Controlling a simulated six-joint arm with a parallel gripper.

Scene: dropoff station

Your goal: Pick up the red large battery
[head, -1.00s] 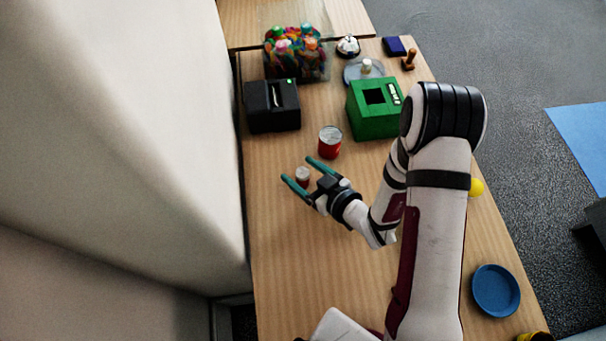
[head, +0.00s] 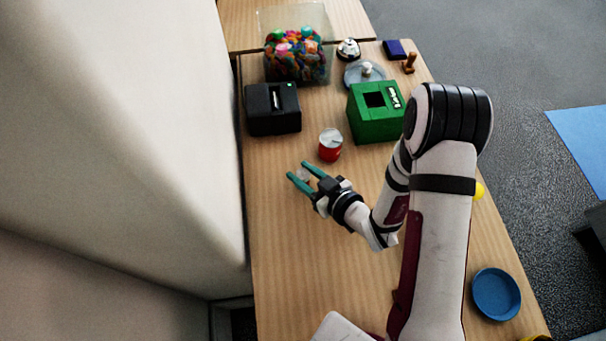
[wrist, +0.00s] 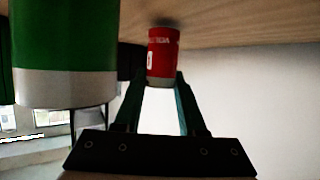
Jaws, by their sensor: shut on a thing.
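A small red cylinder with a pale grey end and light lettering, the battery (wrist: 163,58), stands between my fingertips in the wrist view, where the table is at the top. In the head view only its pale top (head: 303,175) shows between the teal fingers. My gripper (head: 298,170) is shut on its sides, low over the table; the wrist view also shows the gripper (wrist: 161,82). I cannot tell whether the battery still touches the table.
A larger red can (head: 330,146) stands close beside the gripper. A green cylinder with a silver end (wrist: 62,50) is close on the wrist view's left. The table's front left is clear.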

